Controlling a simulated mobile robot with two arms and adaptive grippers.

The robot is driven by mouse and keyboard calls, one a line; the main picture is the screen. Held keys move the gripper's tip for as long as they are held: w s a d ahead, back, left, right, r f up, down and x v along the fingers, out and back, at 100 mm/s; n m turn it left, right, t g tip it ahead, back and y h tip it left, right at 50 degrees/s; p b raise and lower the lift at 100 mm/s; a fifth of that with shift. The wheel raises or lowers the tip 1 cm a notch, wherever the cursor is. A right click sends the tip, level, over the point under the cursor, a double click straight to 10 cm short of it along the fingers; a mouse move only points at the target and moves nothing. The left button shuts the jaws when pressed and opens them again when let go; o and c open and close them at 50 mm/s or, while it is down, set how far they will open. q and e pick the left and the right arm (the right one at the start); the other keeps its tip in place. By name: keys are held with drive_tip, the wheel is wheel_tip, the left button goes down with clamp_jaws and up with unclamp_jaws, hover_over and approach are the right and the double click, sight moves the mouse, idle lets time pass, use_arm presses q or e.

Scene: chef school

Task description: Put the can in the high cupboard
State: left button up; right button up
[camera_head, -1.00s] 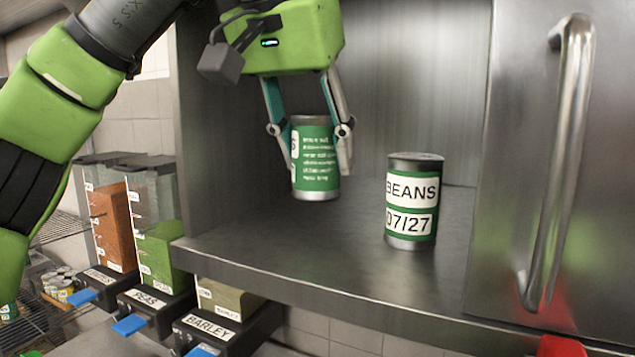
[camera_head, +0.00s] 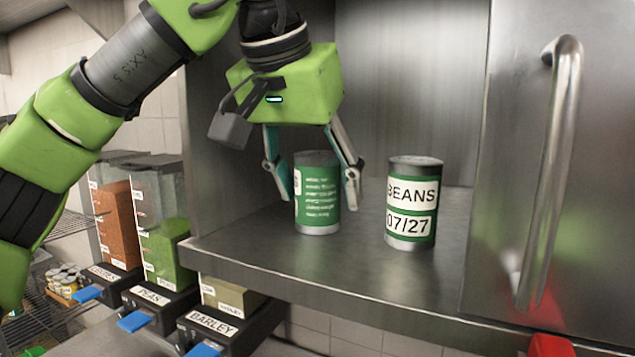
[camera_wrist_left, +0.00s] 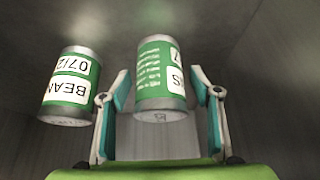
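A green-labelled can (camera_head: 318,195) stands upright on the metal cupboard shelf, left of a second can labelled BEANS 07/27 (camera_head: 411,205). My left gripper (camera_head: 318,190) is above the first can, with its fingers spread on either side. A gap shows between each finger and the can. The wrist view shows the same can (camera_wrist_left: 160,85) between the open fingers (camera_wrist_left: 160,100), with the BEANS can (camera_wrist_left: 70,88) beside it. The cupboard shelf (camera_head: 350,265) is open at the front. My right gripper is not in view.
A metal door with a long vertical handle (camera_head: 550,170) stands at the right. Dispensers of dry food, including a PEAS one (camera_head: 150,297) and a BARLEY one (camera_head: 215,322), stand below left. A red object (camera_head: 552,345) is at the bottom right.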

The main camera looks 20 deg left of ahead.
use_arm(q)
drive_tip(key=shift+r, duration=0.2)
drive_tip(key=v, duration=1.2)
drive_tip(key=shift+w, duration=0.1)
